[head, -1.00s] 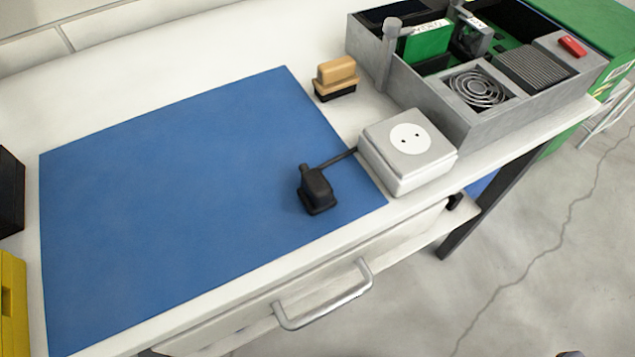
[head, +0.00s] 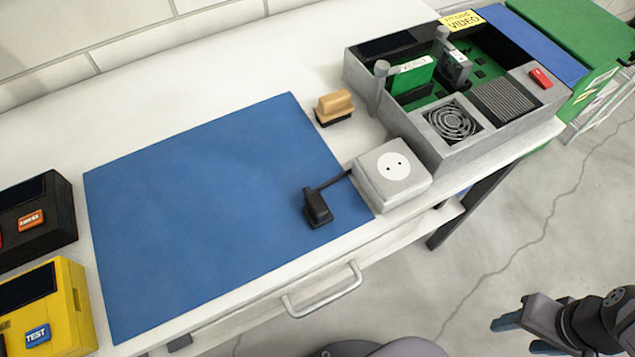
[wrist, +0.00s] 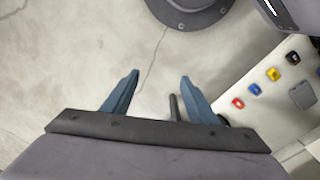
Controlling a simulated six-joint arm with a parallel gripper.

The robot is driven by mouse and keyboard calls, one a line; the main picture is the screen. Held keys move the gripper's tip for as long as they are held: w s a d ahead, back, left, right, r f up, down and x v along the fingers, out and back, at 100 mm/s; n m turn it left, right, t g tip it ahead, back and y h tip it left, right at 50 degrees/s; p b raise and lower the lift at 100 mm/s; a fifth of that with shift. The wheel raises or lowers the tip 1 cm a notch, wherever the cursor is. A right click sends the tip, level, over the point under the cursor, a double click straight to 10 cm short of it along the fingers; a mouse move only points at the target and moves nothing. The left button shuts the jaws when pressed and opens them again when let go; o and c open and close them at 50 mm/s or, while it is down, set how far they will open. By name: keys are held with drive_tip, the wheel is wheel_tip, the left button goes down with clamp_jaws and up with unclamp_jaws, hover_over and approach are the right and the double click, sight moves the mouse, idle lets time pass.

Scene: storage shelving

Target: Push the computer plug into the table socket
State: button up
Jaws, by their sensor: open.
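The black computer plug (head: 317,207) lies on the blue mat (head: 215,210) near its right edge in the head view. A short dark cable or rod runs from it toward the socket. The white table socket (head: 379,188) is a box with a round two-hole face on top, just right of the plug. The plug is apart from the socket holes. My gripper (head: 520,334) is at the lower right of the head view, over the floor and far from the plug. In the wrist view my gripper (wrist: 155,98) has its two blue fingers spread, with nothing held between them.
A grey open computer case (head: 470,138) stands right of the socket. A wooden-handled brush (head: 335,105) lies behind the plug. Black (head: 52,243) and yellow (head: 72,290) boxes stand at the left. A drawer handle (head: 325,295) juts from the table front. Most of the mat is clear.

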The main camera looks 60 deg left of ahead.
drive_tip(key=a+r+n+p, duration=0.7)
drive_tip(key=a+r+p, duration=0.2)
drive_tip(key=r+p, duration=0.45)
wheel_tip(320, 180, up, 13)
drive_tip(key=n+p, duration=1.4)
drive_tip(key=n, duration=0.9)
hover_over(320, 206)
drive_tip(key=shift+w+d+f, duration=0.1)
drive_tip(key=shift+w, duration=0.2)
drive_tip(key=shift+s, duration=0.3)
drive_tip(key=shift+f, duration=1.05)
drive_tip(key=shift+f, duration=0.1)
